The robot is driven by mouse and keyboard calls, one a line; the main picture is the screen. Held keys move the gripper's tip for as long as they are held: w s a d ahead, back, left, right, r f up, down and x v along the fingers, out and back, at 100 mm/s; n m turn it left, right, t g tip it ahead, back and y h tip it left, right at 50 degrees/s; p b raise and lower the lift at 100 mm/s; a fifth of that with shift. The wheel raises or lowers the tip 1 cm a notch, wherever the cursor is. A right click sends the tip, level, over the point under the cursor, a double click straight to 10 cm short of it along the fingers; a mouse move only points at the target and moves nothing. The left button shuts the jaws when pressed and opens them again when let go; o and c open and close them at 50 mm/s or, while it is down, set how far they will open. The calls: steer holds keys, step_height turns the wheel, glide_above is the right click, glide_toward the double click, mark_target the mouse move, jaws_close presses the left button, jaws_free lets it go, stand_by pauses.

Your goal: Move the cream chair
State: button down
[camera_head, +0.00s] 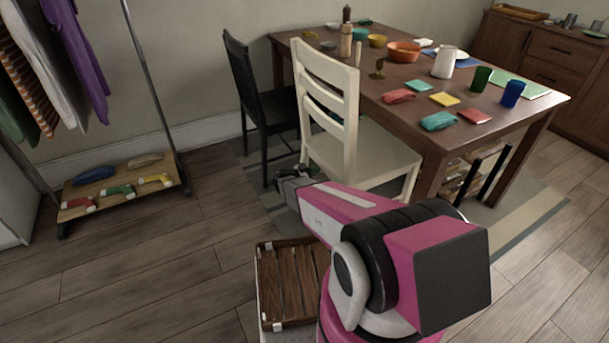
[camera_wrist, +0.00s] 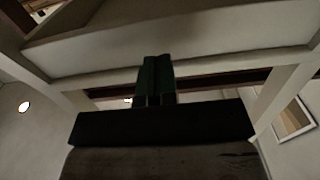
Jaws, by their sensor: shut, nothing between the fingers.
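The cream chair (camera_head: 327,91) stands upright at the near left side of the wooden dining table (camera_head: 508,119), its slatted back toward the left and its seat (camera_head: 372,150) facing the table. My gripper (camera_head: 299,172) is low beside the chair's left side, near the seat height, and looks shut and empty. My pink arm reaches to it from the lower right. In the wrist view the shut fingers (camera_wrist: 155,82) point at pale cream chair parts (camera_wrist: 180,42) that fill the upper picture. Whether the fingers touch the chair cannot be told.
A black chair (camera_head: 262,100) stands just behind the cream one. A clothes rack with a shoe shelf (camera_head: 122,189) is at the left. A slatted wooden crate (camera_head: 290,283) is near my arm. Bowls, cups and napkins lie on the table. The floor between rack and crate is clear.

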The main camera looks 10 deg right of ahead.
steer(key=v, duration=0.9)
steer(key=shift+s+r, duration=0.1)
steer(key=shift+r, duration=0.05)
steer(key=s+d+r+n+g+y, duration=0.3)
steer(key=s+d+y, duration=0.1)
steer(key=s, duration=0.2)
steer(key=s+d+r+n+g+y, duration=0.3)
steer(key=s+r+n+y, duration=0.1)
steer(key=s, duration=0.2)
steer(key=s+a+r+n+y, duration=0.3)
steer(key=s+r+n+y, duration=0.4)
steer(key=r+y, duration=0.1)
steer(key=shift+s+r+t+y, duration=0.3)
steer(key=shift+s+r+y, duration=0.1)
steer(key=shift+y, duration=0.2)
